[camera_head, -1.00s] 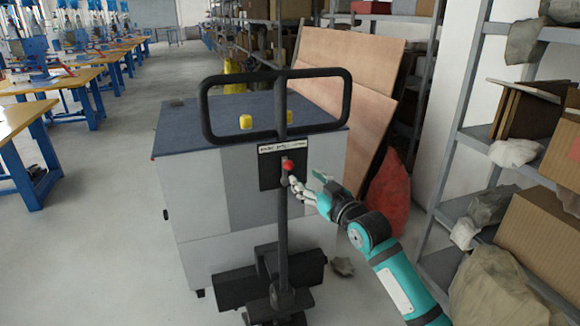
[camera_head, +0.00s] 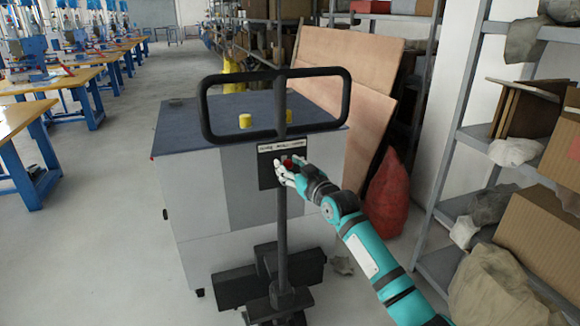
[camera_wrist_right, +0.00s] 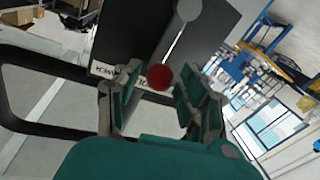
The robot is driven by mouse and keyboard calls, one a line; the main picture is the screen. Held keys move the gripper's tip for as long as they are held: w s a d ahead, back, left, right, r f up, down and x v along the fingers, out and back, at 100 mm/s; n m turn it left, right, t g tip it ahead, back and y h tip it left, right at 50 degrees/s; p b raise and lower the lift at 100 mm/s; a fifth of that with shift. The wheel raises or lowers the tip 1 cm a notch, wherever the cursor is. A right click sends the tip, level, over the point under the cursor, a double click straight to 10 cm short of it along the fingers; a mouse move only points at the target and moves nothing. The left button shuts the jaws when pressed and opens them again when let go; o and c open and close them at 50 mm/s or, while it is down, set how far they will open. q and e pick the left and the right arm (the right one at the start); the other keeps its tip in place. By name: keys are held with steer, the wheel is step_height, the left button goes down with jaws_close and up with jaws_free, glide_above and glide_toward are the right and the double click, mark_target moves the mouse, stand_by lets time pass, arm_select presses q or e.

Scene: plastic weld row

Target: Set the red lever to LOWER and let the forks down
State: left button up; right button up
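The red lever's round knob (camera_head: 288,163) shows at a black plate (camera_head: 266,178) on the dark upright post, under a black loop handle (camera_head: 205,112). In the right wrist view the red knob (camera_wrist_right: 160,77) sits on a thin metal rod running to a grey round pivot (camera_wrist_right: 188,10). My right gripper (camera_head: 281,171) is at the lever, partly covering knob and plate. In the wrist view its teal fingers (camera_wrist_right: 160,98) stand apart on both sides of the knob, with gaps. Forks cannot be made out. My left gripper is out of view.
A grey cabinet (camera_head: 192,190) with a dark top bearing yellow pieces (camera_head: 245,121) stands behind the post. Metal shelving with boxes (camera_head: 545,232) and a red sack (camera_head: 388,195) are at the right. Wooden tables (camera_head: 55,80) stand far left; the left floor is clear.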

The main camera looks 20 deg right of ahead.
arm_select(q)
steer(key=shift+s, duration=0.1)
arm_select(e)
jaws_close()
